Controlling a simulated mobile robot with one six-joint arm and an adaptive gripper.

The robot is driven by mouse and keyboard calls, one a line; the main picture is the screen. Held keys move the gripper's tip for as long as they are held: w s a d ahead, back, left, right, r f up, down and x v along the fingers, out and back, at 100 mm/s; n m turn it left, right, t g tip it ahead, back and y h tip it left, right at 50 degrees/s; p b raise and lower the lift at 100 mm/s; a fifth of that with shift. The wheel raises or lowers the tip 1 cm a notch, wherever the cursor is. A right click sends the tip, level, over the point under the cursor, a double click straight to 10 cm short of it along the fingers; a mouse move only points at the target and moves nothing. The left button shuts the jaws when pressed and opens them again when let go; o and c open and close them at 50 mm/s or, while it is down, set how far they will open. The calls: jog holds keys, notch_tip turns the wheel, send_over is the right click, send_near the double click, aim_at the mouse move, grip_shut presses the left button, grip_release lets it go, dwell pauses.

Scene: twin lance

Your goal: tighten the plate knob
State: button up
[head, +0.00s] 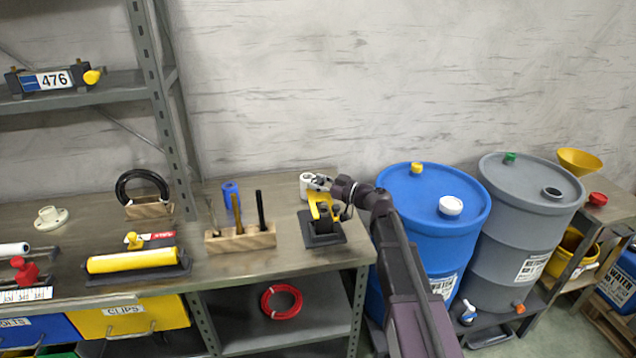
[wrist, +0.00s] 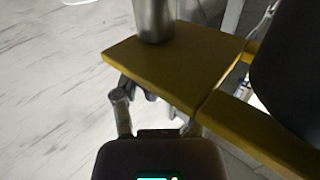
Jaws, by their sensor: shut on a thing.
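A yellow plate (head: 322,207) on a black base (head: 322,240) stands at the right end of the bench. My gripper (head: 318,182) is at the top of this stand, beside a pale cylinder (head: 307,186). In the wrist view the yellow plate (wrist: 180,70) carries a grey metal cylinder (wrist: 154,18), and my gripper (wrist: 152,100) reaches behind the plate's edge. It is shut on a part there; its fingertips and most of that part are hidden. I cannot tell whether it is the plate knob. A dark round body (wrist: 290,65) is at the right.
A blue drum (head: 430,225) and a grey drum (head: 528,215) stand right of the bench. A wooden tool block (head: 240,240) is left of the stand.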

jog(key=o, duration=1.2)
jog(key=shift+c, duration=0.2)
jog(key=v, duration=1.2)
